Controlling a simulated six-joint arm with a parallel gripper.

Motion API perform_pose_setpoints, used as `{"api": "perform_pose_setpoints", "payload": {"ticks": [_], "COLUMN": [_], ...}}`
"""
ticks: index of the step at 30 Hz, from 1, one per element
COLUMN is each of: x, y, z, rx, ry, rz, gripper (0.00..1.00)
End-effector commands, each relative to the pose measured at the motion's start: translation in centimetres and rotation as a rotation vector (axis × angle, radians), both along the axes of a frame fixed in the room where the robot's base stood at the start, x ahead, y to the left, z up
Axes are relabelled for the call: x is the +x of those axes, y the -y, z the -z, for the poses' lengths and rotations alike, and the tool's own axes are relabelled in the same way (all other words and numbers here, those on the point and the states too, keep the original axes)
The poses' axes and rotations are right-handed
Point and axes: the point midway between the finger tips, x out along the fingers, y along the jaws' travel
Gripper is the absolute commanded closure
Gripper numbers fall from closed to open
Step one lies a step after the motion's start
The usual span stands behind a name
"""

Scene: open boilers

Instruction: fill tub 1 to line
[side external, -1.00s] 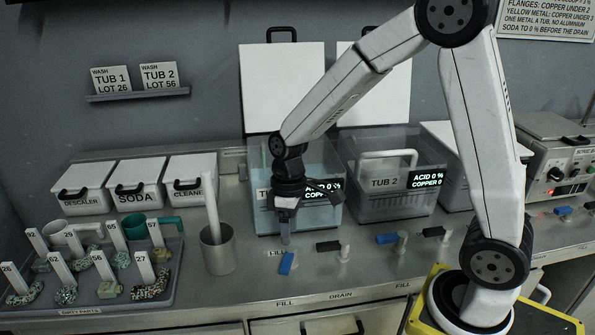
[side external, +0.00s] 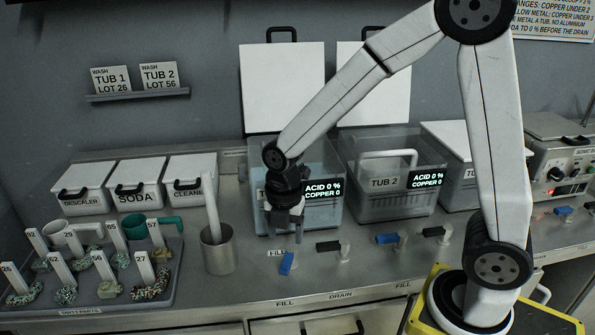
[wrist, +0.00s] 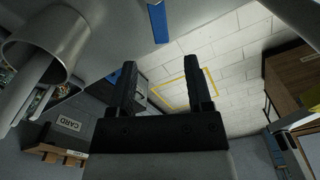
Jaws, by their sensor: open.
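Tub 1 (side external: 330,218) is a clear tub with its white lid raised behind it. It looks light blue inside, and its display reads acid 0 %, copper 0. My arm hides part of its front, and I cannot make out the line. The blue fill handle (side external: 287,263) in front of tub 1 points toward the bench front, unlike tub 2's crosswise one. My gripper (side external: 286,238) points down, open and empty, just above and behind that handle. In the wrist view the blue handle (wrist: 158,22) lies beyond the fingertips of my gripper (wrist: 157,63), apart from them.
A metal cup (side external: 218,252) stands left of my gripper. A black drain handle (side external: 328,246) is close on its right. Tub 2 (side external: 385,205) has a raised lid and a white handle inside. The dirty parts tray (side external: 100,303) is far left.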

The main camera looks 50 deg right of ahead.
Motion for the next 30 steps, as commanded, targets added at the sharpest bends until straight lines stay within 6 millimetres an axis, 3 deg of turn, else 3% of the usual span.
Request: {"api": "perform_pose_setpoints", "payload": {"ticks": [14,30], "x": [0.0,0.0], "y": [0.0,0.0], "z": [0.7,6.1], "rx": [-0.002,-0.002], "ry": [0.003,0.002], "rz": [-0.031,-0.029], "gripper": [0.35,0.35]}}
